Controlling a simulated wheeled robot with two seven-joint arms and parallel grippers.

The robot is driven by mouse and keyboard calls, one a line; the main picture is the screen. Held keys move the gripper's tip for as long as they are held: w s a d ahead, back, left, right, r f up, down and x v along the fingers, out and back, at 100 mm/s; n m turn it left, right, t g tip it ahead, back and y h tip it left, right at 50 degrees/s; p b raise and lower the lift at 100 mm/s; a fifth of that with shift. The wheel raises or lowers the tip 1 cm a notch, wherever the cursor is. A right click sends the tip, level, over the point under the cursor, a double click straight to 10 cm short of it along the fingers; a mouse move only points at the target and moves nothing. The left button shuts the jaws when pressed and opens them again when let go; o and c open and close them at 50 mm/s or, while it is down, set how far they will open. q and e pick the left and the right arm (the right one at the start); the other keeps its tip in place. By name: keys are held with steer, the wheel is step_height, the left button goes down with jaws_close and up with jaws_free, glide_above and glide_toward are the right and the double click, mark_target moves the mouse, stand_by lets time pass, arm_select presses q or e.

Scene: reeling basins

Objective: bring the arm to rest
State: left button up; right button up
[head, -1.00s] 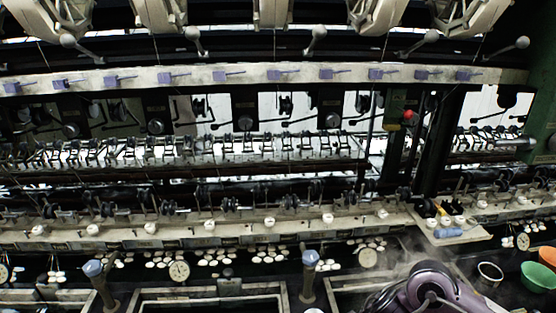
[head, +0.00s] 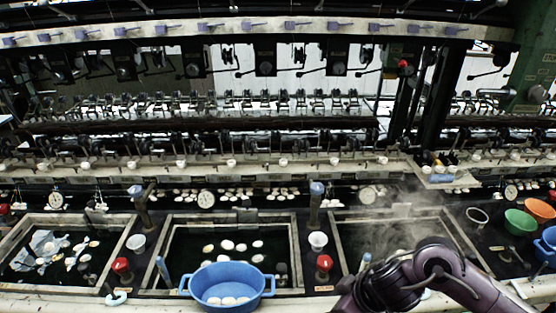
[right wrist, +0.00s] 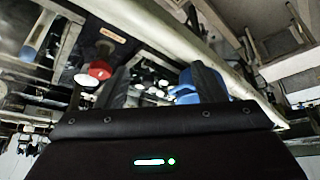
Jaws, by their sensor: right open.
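My right arm (head: 440,268), dark purple, reaches in from the lower right of the head view, over the front of the right basin. Its gripper is not seen there. In the right wrist view my right gripper (right wrist: 161,84) shows two dark fingers standing apart, with nothing held between them. Beyond them are white cocoons (right wrist: 150,88), a part of the blue tub (right wrist: 187,92) behind the right finger, and a red knob (right wrist: 100,69) to the left. My left gripper is in neither view.
The blue tub (head: 228,285) holding cocoons stands at the front of the middle basin (head: 172,234). Steam rises over the right basin (head: 338,240). Green (head: 520,222) and orange bowls (head: 540,209) stand at right. Red knobs (head: 323,263) stand between basins.

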steer(key=a+r+m+t+y, duration=0.1)
steer(key=a+r+t, duration=0.3)
steer(key=a, duration=0.4)
steer(key=s+d+f+m+g+h, duration=0.2)
steer(key=s+d+m, duration=0.1)
steer(key=s+d, duration=0.35)
steer(key=s+d+f+m+g+h, duration=0.25)
steer(key=s+d+m, duration=0.2)
steer(key=d, duration=0.35)
step_height(320, 180, down, 33)
steer(key=s+g+b, duration=0.1)
steer(key=s+b, duration=0.1)
steer(key=b, duration=0.1)
arm_select(q)
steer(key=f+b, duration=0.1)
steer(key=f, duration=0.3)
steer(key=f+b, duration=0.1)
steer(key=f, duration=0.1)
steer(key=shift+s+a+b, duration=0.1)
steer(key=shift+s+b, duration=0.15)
steer(key=shift+b, duration=0.1)
arm_select(e)
steer(key=s+d+f+n+g, duration=0.1)
steer(key=s+d+f, duration=0.2)
steer(key=s+f, duration=1.6)
steer(key=shift+s+f, duration=0.4)
steer(key=shift+f, duration=0.4)
